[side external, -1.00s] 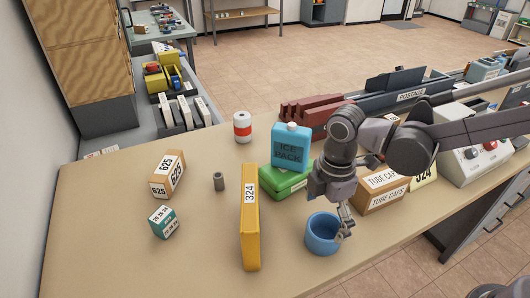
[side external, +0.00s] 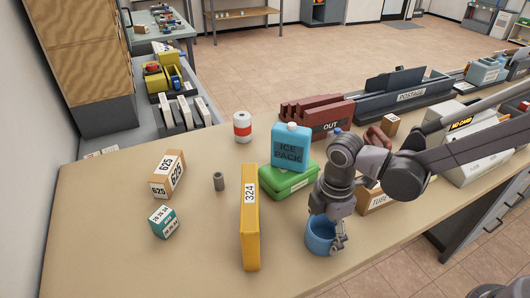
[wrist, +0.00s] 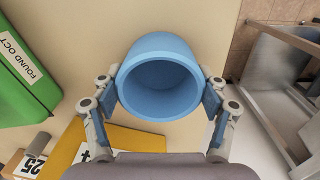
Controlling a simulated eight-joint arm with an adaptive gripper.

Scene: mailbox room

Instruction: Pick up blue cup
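The blue cup (side external: 317,238) stands upright on the tan table near its front edge, and looks empty. In the wrist view the cup (wrist: 160,50) sits between the fingers with its open rim toward the camera. My gripper (side external: 332,240) points down over the cup and partly hides it in the side view. In the wrist view my gripper (wrist: 160,95) is open, with one finger on each side of the cup. The finger pads are very close to the cup wall; I cannot tell whether they touch it.
A yellow box marked 324 (side external: 250,225) stands left of the cup. Behind are a green case (side external: 290,182) with a blue ice pack (side external: 292,150) on it, and a tube caps box (side external: 372,203) to the right. The table's front edge is close.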

